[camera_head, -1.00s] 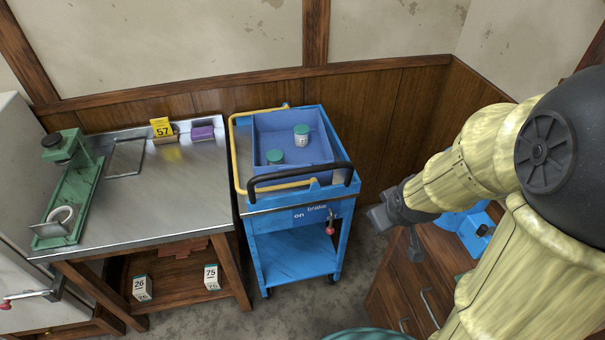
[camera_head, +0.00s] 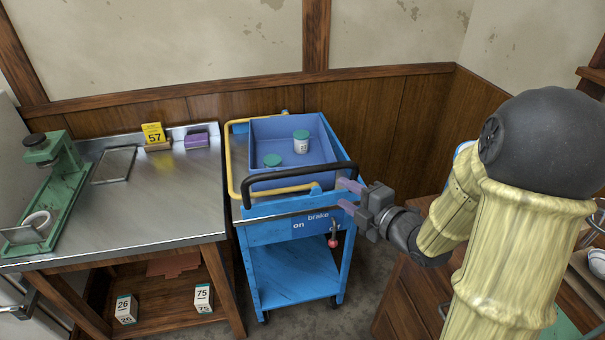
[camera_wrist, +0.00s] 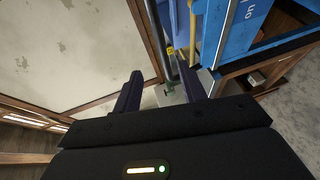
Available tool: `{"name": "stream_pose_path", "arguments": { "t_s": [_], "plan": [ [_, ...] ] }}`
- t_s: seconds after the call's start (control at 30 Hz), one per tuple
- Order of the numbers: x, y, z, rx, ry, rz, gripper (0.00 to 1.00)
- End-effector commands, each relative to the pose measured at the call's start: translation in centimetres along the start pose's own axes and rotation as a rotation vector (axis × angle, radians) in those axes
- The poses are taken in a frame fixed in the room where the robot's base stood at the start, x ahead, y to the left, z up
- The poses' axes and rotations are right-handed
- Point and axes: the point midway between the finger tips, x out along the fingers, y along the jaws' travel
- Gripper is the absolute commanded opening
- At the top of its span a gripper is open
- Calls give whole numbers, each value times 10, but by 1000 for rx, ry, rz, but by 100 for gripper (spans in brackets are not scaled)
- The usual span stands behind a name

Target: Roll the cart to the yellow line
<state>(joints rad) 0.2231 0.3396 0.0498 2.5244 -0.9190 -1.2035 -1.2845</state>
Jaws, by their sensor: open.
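The blue cart (camera_head: 293,270) stands upright on the floor beside the steel-topped bench. It has a black push handle (camera_head: 300,172) along its near edge, and its side also shows in the wrist view (camera_wrist: 240,35). Its front panel reads "on" and "brake", with a red-knobbed lever (camera_head: 333,242) below "brake". My gripper (camera_head: 347,196) is open at the right end of the handle, close to the cart's near right corner. In the wrist view, a dark bar shows beyond and between my open fingers (camera_wrist: 160,90); contact cannot be told. No yellow line is visible on the floor.
A blue tray (camera_head: 262,130) with two green-lidded jars sits on the cart. The bench (camera_head: 165,205) stands close on the cart's left, holding a green stand (camera_head: 45,185) and a yellow "57" sign (camera_head: 153,134). A wooden cabinet (camera_head: 402,300) is at right; the wall is behind.

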Motion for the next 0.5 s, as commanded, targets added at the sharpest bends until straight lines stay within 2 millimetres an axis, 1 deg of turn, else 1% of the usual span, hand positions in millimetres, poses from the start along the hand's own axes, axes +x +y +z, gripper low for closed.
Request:
{"name": "stream_pose_path", "arguments": {
  "t_s": [0.3,0.37,0.5],
  "plan": [
    [2,1,0,2,-1,-2,41],
    [6,1,0,2,0,-2,41],
    [21,1,0,2,0,-3,41]
  ]
}}
